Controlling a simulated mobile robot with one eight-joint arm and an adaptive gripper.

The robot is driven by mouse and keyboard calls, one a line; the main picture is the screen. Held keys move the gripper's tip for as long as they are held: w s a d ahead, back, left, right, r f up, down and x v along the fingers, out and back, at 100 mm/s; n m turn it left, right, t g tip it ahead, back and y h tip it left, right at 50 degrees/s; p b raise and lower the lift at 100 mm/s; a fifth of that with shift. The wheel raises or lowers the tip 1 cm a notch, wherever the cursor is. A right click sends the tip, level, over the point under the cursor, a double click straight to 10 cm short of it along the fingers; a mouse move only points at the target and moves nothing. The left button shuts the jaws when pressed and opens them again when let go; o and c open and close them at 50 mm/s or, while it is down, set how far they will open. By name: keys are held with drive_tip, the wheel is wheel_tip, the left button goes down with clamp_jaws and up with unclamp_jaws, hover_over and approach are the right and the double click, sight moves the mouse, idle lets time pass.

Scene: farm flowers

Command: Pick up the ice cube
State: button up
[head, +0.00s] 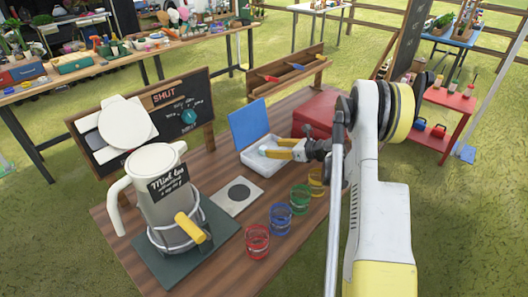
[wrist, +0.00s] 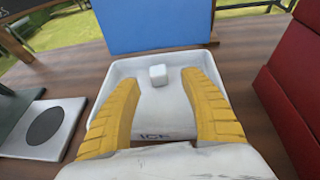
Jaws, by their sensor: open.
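In the wrist view, a single white ice cube (wrist: 158,75) sits inside the white ice box (wrist: 128,68), toward its far wall. The box's blue lid (wrist: 150,25) stands open behind it. My gripper (wrist: 162,90) is open, its yellow fingers spread over the box with the cube beyond and between the tips. Nothing is between the fingers. In the head view, my gripper (head: 272,150) reaches into the ice box (head: 265,168) from the right, below the raised blue lid (head: 249,122). The cube is hard to make out in the head view.
A red box (head: 318,112) stands close to the right of the ice box. A grey plate with a dark disc (head: 238,205) lies to the left. A large jug (head: 165,190) stands on a stand, front left. Red (head: 257,241), blue (head: 280,218), green and yellow glasses line the front edge.

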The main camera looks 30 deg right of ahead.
sight(266, 149)
drive_tip(key=x, duration=0.1)
drive_tip(key=b+x, duration=0.1)
drive_tip(key=x, duration=0.1)
drive_tip(key=b+x, duration=0.1)
drive_tip(key=shift+a+f, duration=0.35)
drive_tip(key=shift+f, duration=0.15)
drive_tip(key=shift+w+a, duration=0.1)
drive_tip(key=shift+w, duration=0.15)
drive_tip(key=c, duration=1)
drive_tip(key=shift+r, duration=0.15)
wheel_tip(266, 149, up, 4)
drive_tip(key=shift+r+p, duration=0.2)
drive_tip(key=shift+p, duration=0.9)
drive_tip(key=p+v, duration=0.1)
drive_tip(key=v, duration=0.3)
drive_tip(key=p+v, duration=0.1)
drive_tip(key=v, duration=0.4)
drive_tip(key=r+p+v, duration=0.1)
drive_tip(key=v, duration=0.3)
drive_tip(key=shift+w+d+r+p, duration=0.1)
drive_tip(key=shift+w+d+p, duration=0.15)
drive_tip(key=shift+d+p, duration=0.1)
